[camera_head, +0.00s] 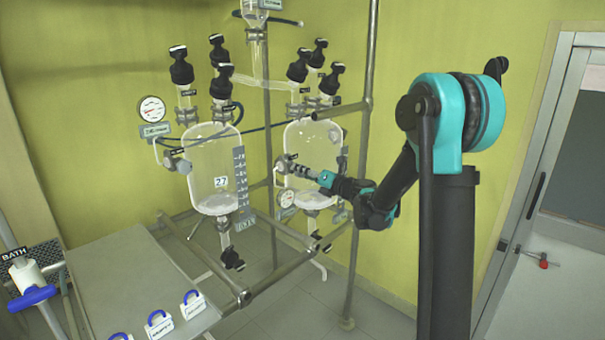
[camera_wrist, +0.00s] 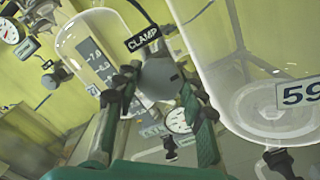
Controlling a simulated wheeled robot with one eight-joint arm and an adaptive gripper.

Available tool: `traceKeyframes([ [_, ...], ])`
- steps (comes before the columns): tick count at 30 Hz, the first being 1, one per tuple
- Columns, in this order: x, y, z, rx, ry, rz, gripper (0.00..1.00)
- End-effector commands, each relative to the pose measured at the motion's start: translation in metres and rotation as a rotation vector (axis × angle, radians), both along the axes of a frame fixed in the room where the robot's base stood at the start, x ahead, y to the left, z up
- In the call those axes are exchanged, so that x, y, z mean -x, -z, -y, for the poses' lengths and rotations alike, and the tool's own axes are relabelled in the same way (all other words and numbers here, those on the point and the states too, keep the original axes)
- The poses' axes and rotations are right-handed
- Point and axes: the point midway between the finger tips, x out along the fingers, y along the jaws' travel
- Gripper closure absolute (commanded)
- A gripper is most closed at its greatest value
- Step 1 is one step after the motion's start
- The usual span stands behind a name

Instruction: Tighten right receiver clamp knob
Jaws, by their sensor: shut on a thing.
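The clamp knob (camera_wrist: 158,79) is a round grey knob under a black CLAMP label (camera_wrist: 142,38) in the wrist view. My gripper (camera_wrist: 157,88) has its two dark, ribbed fingers on either side of the knob and is shut on it. In the head view my gripper (camera_head: 310,173) reaches left to the clamp area on the left side of the right glass receiver (camera_head: 318,140). There the fingers and arm partly hide the knob and receiver. In the wrist view the receiver marked 59 (camera_wrist: 265,100) stands close on the right.
The left glass receiver (camera_head: 213,165), marked 27, hangs beside it. A metal frame (camera_head: 365,130) has an upright near my forearm. A gauge (camera_head: 287,199) sits just below my gripper. A grey table (camera_head: 140,285) with blue-handled padlocks stands at lower left; a door is at right.

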Motion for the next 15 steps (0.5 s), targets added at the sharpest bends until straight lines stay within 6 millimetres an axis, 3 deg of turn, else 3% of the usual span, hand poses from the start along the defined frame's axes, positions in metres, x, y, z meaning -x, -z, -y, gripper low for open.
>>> traceKeyframes([
  [5, 0.0013, 0.0011, 0.0001, 0.003, -0.001, 0.001, 0.89],
  [6, 0.0013, 0.0011, 0.0001, 0.003, -0.001, 0.001, 0.55],
  [10, 0.0009, 0.0008, 0.0001, 0.002, -0.001, 0.001, 0.39],
  [15, 0.0005, 0.0005, 0.0000, 0.002, -0.001, 0.001, 0.38],
])
